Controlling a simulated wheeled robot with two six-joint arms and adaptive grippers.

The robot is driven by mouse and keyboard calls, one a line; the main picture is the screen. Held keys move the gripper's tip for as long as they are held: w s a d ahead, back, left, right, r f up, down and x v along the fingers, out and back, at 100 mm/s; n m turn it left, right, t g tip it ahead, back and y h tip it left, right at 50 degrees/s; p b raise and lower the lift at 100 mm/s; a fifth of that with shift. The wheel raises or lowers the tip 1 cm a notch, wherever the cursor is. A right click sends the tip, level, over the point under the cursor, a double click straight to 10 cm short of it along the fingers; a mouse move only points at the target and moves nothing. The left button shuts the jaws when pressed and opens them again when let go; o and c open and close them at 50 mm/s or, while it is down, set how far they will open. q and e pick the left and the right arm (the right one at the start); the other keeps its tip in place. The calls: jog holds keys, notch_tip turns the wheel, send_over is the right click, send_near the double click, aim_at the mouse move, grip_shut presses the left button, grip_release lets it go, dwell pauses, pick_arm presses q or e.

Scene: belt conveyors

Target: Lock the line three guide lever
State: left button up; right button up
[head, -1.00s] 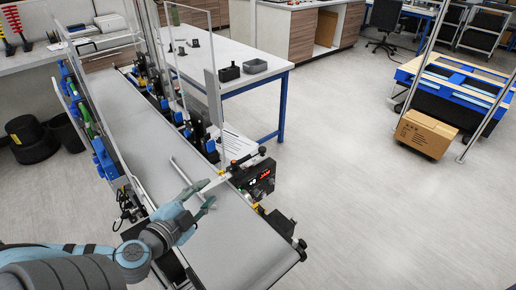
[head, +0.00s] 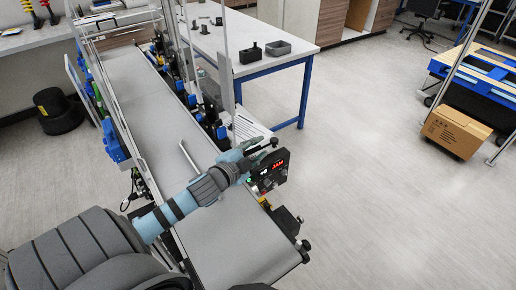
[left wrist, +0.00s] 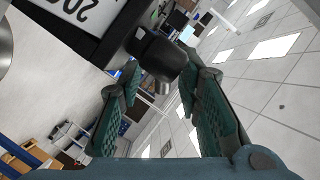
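My left gripper (head: 252,150) reaches across the near end of the conveyor in the head view. It is beside a black control box (head: 268,172) with a lit red display, near the black knob on top of it. In the left wrist view the gripper (left wrist: 165,100) has its two green padded fingers spread apart. A black rounded knob (left wrist: 160,58), which looks like the lever's handle, lies between or just beyond the fingertips. I cannot tell whether they touch it. The lever's shaft and pivot are mostly hidden. My right gripper is not in view.
The grey belt (head: 225,235) carries a thin metal rod (head: 188,158). Clear upright panels and blue fittings line the conveyor. A white table (head: 255,65) with small dark parts stands behind.

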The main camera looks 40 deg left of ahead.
pick_arm(q)
jog(key=shift+w, duration=0.35)
jog(key=shift+s+r, duration=0.1)
jog(key=shift+s, duration=0.2)
jog(key=shift+w, duration=0.1)
grip_shut()
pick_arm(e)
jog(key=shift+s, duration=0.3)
